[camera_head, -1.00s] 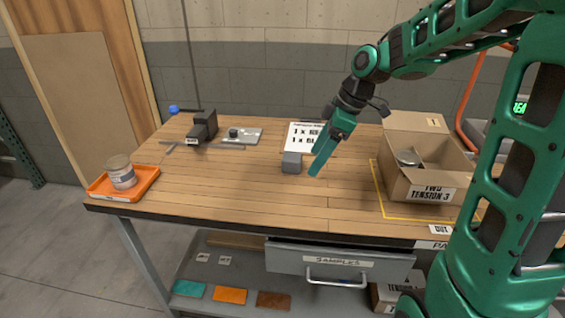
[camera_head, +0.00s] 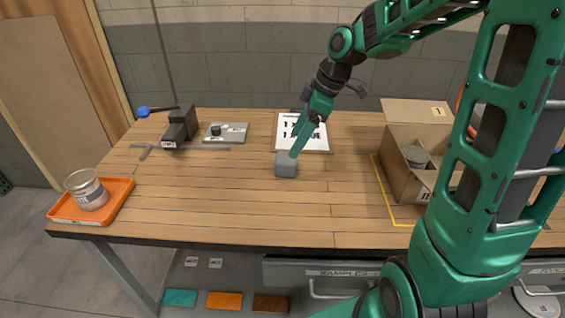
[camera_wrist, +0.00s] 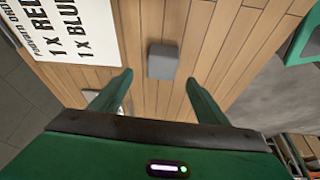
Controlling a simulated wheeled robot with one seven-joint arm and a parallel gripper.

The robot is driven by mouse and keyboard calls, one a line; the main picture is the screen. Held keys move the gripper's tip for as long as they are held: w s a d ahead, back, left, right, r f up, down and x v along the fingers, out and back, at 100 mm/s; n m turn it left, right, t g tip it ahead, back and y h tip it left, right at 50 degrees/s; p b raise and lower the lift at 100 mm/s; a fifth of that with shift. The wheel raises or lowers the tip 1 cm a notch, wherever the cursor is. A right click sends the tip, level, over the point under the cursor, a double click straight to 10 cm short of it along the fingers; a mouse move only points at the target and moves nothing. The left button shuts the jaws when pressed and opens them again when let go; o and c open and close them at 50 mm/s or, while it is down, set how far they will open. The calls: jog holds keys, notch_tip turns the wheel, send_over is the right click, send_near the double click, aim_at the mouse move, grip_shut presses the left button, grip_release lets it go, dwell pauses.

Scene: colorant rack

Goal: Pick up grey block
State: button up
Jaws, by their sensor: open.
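In the wrist view the grey block (camera_wrist: 162,62) lies beyond the fingertips, between the lines of the two fingers. My gripper (camera_head: 294,154) points down at the block from above in the head view, its fingertip overlapping the block's top edge in the picture. In the wrist view my gripper (camera_wrist: 159,80) is open, with nothing between its fingers. Whether a finger touches the block cannot be told.
A white sheet (camera_head: 318,142) with printed text lies behind the block. An open cardboard box (camera_head: 393,172) stands to the right. A black device (camera_head: 181,130) stands at the back left. The front middle is clear.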

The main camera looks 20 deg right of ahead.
aim_at(287, 157)
jog(key=x, duration=0.3)
jog(key=shift+a, duration=0.2)
jog(key=shift+x, duration=2.7)
jog(key=shift+s+d, duration=0.15)
jog(key=c, duration=1.1)
